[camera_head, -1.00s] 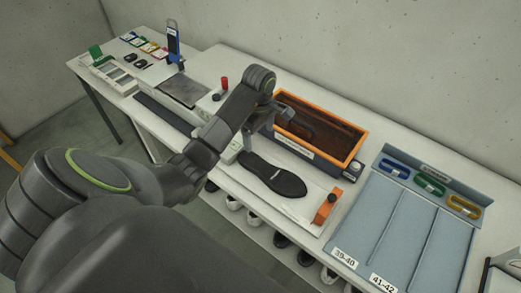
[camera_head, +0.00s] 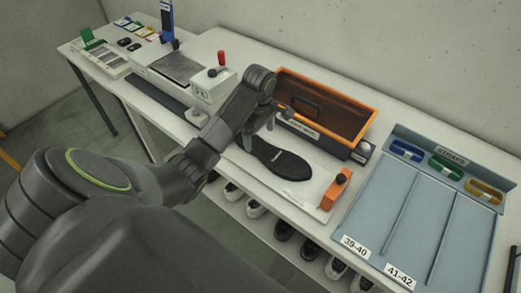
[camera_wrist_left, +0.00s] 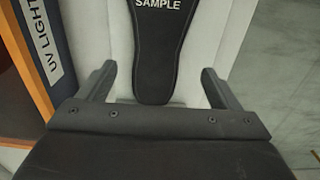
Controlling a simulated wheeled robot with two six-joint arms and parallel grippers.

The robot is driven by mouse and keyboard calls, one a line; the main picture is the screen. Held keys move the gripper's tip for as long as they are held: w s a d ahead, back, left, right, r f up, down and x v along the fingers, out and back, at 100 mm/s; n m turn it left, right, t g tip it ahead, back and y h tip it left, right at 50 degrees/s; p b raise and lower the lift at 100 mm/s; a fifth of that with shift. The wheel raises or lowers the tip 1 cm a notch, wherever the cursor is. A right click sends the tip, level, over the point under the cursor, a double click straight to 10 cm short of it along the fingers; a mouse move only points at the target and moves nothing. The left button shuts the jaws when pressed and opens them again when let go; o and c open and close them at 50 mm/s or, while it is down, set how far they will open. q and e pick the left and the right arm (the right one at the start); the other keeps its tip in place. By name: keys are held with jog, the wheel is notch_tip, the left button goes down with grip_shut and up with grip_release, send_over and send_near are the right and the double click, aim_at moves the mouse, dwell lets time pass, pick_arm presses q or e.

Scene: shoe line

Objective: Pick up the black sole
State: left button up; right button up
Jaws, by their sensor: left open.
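The black sole (camera_head: 280,162) lies flat on a white plate on the bench in the head view. It also shows in the left wrist view (camera_wrist_left: 157,50), with the word SAMPLE on it. My left gripper (camera_head: 277,119) is above the sole's left end in the head view. In the left wrist view its two fingers (camera_wrist_left: 158,85) are apart, one on each side of the sole's narrow part, with nothing clearly held. My arm hides part of the sole's left end. My right gripper is not in view.
An orange-rimmed box (camera_head: 340,131) stands just behind the sole. An orange block (camera_head: 337,189) with a black knob is at the plate's right end. A blue-grey sorting tray (camera_head: 405,215) is farther right. Several shoes are below the bench.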

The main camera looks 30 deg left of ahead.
aim_at(260, 147)
pick_arm(q)
jog(key=shift+f+b, duration=0.55)
jog(key=shift+f, duration=0.1)
notch_tip(260, 147, down, 2)
jog(key=shift+w+d+f+b, duration=0.1)
jog(key=shift+w+f+b, duration=0.1)
jog(key=shift+b, duration=0.55)
jog(key=shift+f+p, duration=0.25)
jog(key=shift+p, duration=0.35)
jog(key=shift+f, duration=0.5)
jog(key=c, duration=1.2)
jog(key=shift+r, duration=0.1)
jog(key=shift+c, duration=0.2)
